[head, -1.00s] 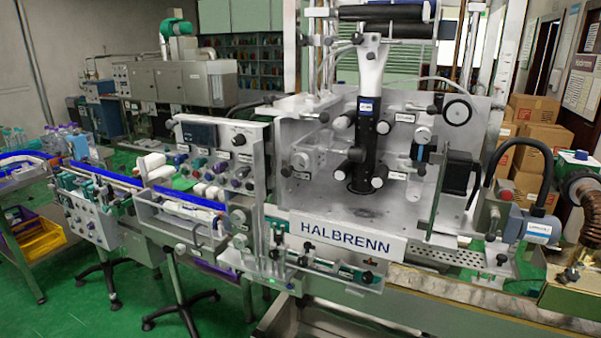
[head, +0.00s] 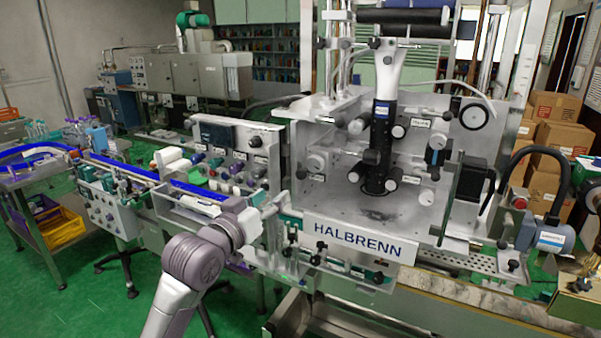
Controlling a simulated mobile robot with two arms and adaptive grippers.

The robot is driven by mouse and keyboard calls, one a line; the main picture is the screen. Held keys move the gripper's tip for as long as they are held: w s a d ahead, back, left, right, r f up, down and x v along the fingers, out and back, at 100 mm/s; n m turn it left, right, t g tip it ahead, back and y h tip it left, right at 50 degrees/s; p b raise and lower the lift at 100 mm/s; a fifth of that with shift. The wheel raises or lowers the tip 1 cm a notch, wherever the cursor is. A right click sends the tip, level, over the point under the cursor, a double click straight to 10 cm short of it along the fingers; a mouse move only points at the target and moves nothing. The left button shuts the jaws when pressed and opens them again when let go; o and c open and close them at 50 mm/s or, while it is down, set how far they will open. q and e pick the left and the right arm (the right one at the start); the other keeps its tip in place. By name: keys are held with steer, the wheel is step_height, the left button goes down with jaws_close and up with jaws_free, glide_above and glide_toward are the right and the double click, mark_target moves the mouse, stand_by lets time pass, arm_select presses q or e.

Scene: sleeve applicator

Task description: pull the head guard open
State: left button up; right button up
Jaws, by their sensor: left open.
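The sleeve applicator head stands at centre right, with a dark vertical column (head: 378,150) and rollers on a pale metal plate above the HALBRENN sign (head: 358,241). A thin upright panel (head: 448,205), seen nearly edge-on at the head's right side, looks like the head guard; I cannot tell for sure. My left arm comes up from the bottom left. My left gripper (head: 268,211) is small in view, open, left of the HALBRENN sign and in front of the machine's left side. It appears well apart from the panel. My right gripper is out of view.
A control panel with knobs (head: 235,160) and a blue-edged conveyor (head: 120,172) lie to the left. A grey motor box (head: 541,235) with a thick black hose is at the right. Cardboard boxes (head: 553,135) are stacked behind. Green floor is open at lower left.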

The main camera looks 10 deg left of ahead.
mark_target(300, 175)
arm_select(q)
steer(key=p+x, duration=0.4)
steer(key=x, duration=0.9)
steer(key=shift+w+f, duration=0.1)
steer(key=shift+w, duration=0.3)
jaws_close()
